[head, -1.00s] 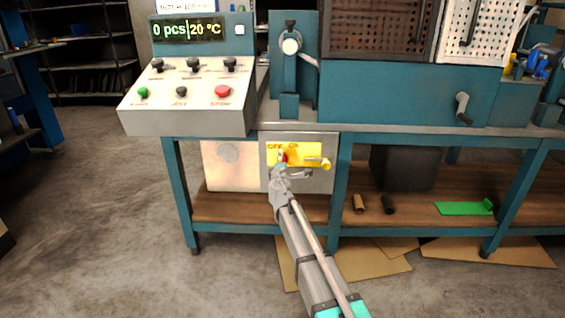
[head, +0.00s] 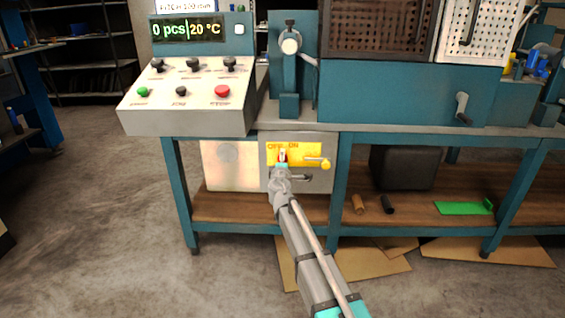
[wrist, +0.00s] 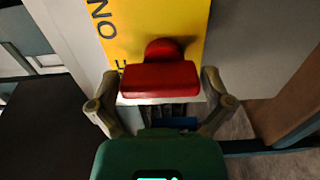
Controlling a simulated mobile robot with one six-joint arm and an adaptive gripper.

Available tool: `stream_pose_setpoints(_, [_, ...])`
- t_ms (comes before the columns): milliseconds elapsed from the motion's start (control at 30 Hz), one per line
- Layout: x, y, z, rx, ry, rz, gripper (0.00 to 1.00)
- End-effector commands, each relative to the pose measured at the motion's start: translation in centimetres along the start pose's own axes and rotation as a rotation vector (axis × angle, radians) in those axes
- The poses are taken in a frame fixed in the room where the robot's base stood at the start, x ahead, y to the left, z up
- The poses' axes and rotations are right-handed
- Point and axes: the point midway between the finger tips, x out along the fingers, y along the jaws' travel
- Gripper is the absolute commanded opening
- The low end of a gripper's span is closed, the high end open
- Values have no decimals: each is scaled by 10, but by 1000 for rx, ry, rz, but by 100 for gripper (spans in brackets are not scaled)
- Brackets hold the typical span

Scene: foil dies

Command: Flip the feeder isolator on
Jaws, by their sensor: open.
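The feeder isolator is a red handle (head: 283,155) on a yellow plate (head: 310,149) marked OFF and ON, on a grey cabinet front under the bench. My gripper (head: 282,163) is at the handle and partly covers it in the head view. In the wrist view the red handle (wrist: 160,80) lies between the two open fingers of my gripper (wrist: 160,76), with a small gap at each side. Part of the lettering on the yellow plate (wrist: 190,20) shows above it. I cannot tell which position the handle is in.
A teal bench leg (head: 342,190) stands to the right. A control box (head: 190,110) overhangs at upper left. The floor at left is clear.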

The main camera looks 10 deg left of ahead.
Motion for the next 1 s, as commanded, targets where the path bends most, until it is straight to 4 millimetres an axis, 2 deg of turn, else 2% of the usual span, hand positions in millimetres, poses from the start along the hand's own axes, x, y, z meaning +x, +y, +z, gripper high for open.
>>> stream_pose_setpoints(167, [-2, 0, 0, -1, 0, 0, 100])
stream_pose_setpoints(367, [-15, 0, 0, -1, 0, 0, 100])
stream_pose_setpoints(1000, [-108, 0, 1, 0, 1, 0, 100])
